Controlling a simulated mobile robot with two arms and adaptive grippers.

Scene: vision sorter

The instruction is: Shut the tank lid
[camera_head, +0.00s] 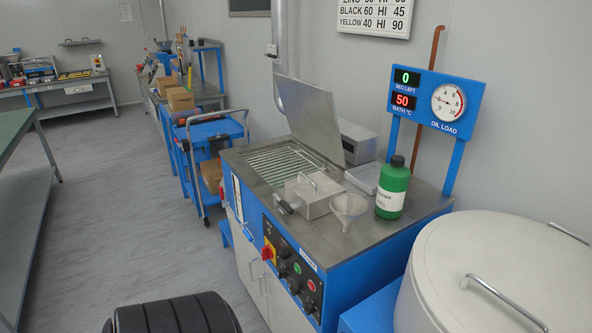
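The tank lid (308,118) is a flat grey metal panel standing raised, tilted up at the back right of the tank opening. The tank (238,160) is set in the steel top of a blue and grey machine. Its opening is uncovered and shows a row of light slats (283,162) inside. Neither of my grippers is in view.
A funnel (348,207) and a green bottle (393,188) stand on the machine top. A display post (435,100) reads 0 seconds left and bath 50. A large pale round vessel (500,270) fills the right foreground.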

